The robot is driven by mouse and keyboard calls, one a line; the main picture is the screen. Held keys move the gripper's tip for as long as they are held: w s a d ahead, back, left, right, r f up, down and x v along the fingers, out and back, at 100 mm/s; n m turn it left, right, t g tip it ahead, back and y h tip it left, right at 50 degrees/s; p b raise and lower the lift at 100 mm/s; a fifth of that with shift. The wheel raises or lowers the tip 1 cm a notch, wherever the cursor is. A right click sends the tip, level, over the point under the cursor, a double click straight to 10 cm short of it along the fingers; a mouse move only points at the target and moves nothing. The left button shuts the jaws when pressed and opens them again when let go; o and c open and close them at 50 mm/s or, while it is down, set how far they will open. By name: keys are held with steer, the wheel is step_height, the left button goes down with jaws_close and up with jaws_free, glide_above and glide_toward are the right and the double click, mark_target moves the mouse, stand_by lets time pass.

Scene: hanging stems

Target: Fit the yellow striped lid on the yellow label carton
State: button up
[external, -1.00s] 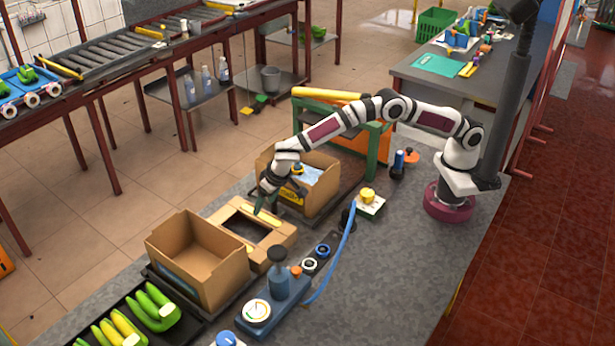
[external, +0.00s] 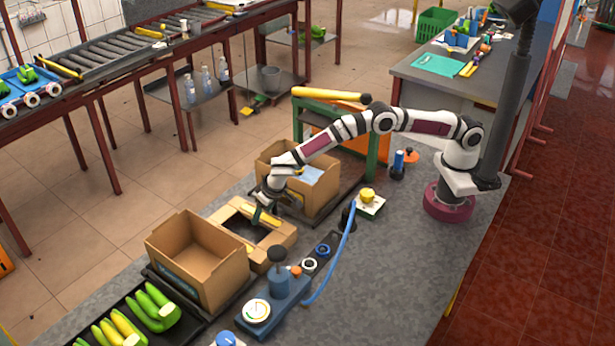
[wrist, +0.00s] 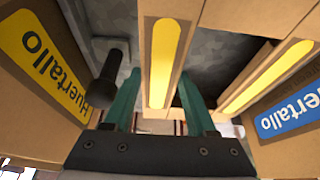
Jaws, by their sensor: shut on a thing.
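The yellow striped lid (external: 283,242) is a cardboard frame with a dark opening, lying between two open cartons. The yellow label carton (external: 322,192) stands behind it; its yellow label (wrist: 45,60) shows at left in the wrist view. My gripper (external: 262,222) is down at the lid. In the wrist view my gripper (wrist: 158,100) has its green fingers on either side of one cardboard strip of the lid with a yellow stripe (wrist: 165,55), shut on it. A second yellow stripe (wrist: 265,77) shows to the right. The fingertip contact is partly hidden.
The blue label carton (external: 225,275) stands in front of the lid; its blue label (wrist: 290,112) shows in the wrist view. A gauge device (external: 258,311) with a blue hose (external: 340,255) lies to the right. Bananas (external: 150,307) fill a black tray at front left.

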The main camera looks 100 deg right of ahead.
steer(key=s+r+n+y, duration=0.15)
steer(key=s+r, duration=0.25)
steer(key=r, duration=0.7)
steer(key=s+r+n, duration=0.3)
steer(key=s+r, duration=0.1)
steer(key=r, duration=0.8)
steer(key=s+d+r+n+t+y, duration=0.1)
steer(key=s+r+n, duration=0.3)
steer(key=s, duration=0.6)
steer(key=d+f+m+h, duration=0.1)
steer(key=d+f+m, duration=0.2)
steer(key=d, duration=0.3)
steer(key=d+f+m+g+h, duration=0.1)
steer(key=d+f+m, duration=0.15)
steer(key=d, duration=0.25)
steer(key=d+f+m+h, duration=0.1)
steer(key=d+f+m, duration=0.15)
steer(key=d, duration=0.35)
step_height(320, 180, down, 7)
steer(key=shift+w+a, duration=0.25)
steer(key=shift+w, duration=0.05)
steer(key=shift+f+m+y, duration=0.25)
steer(key=shift+f, duration=0.4)
steer(key=o, duration=1.3)
steer(key=shift+o, duration=0.2)
